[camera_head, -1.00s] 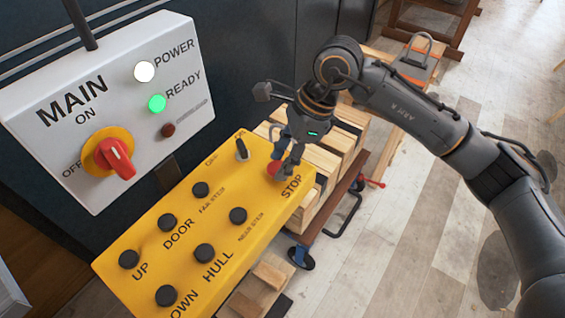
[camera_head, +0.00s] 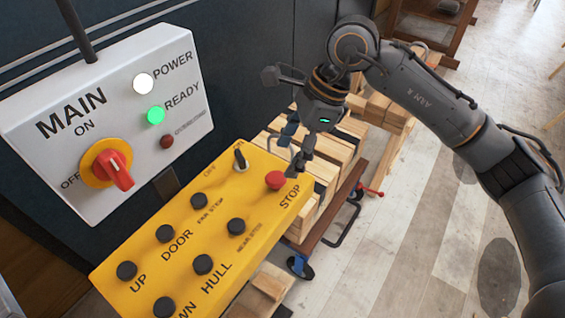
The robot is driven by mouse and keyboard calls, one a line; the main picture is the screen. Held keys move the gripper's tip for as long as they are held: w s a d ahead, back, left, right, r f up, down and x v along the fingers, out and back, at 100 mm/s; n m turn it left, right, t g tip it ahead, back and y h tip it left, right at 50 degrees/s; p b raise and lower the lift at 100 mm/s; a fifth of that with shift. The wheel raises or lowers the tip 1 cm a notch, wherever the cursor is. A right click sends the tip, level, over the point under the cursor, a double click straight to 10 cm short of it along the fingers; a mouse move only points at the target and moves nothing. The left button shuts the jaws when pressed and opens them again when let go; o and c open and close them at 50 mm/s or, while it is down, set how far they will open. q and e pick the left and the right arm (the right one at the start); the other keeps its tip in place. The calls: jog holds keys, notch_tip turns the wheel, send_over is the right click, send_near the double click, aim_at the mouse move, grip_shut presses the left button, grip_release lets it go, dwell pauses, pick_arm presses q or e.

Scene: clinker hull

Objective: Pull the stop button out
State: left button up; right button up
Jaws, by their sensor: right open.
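The red stop button (camera_head: 275,180) sits at the upper right end of the yellow control box (camera_head: 150,245), above the printed word STOP. It shows in full, with nothing over it. My right gripper (camera_head: 294,160) is open and empty, up and to the right of the button and apart from it. My left gripper is out of view.
A white MAIN panel (camera_head: 60,155) with a red rotary switch (camera_head: 114,168) and a lit green READY lamp (camera_head: 155,115) is at the left. Several black buttons and a black toggle (camera_head: 240,158) share the yellow box. Stacked timber (camera_head: 325,165) stands behind it.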

jog(key=v, duration=0.7)
jog(key=shift+r, duration=0.1)
